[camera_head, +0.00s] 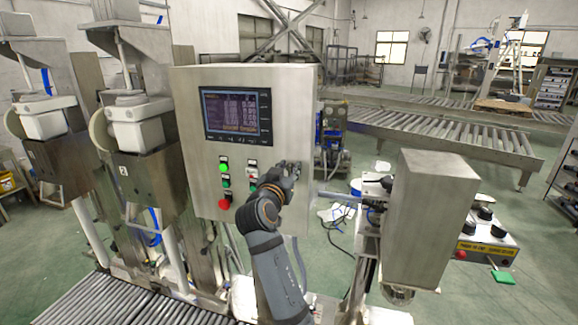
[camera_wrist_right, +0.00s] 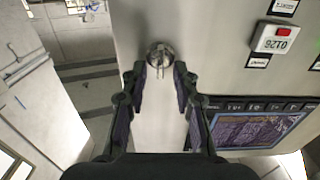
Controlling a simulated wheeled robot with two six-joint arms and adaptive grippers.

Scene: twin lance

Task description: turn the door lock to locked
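The door lock (camera_wrist_right: 160,55) is a small round metal knob with a raised key-like bar, on the steel door of a control cabinet (camera_head: 191,125). In the right wrist view it sits midway between the fingertips, slightly beyond them, and neither finger visibly touches it. My right gripper (camera_wrist_right: 160,75) is open and empty, its two dark fingers apart on either side of the lock. In the head view my right gripper (camera_head: 288,170) is at the cabinet's right side and hides the lock. My left gripper is out of view.
The cabinet front carries a screen (camera_head: 237,114), green buttons (camera_head: 224,168) and a red button (camera_head: 224,204). A steel box (camera_head: 432,215) stands right of my right arm. Roller conveyors (camera_head: 450,131) lie behind, and weighing machines (camera_head: 140,120) stand to the left.

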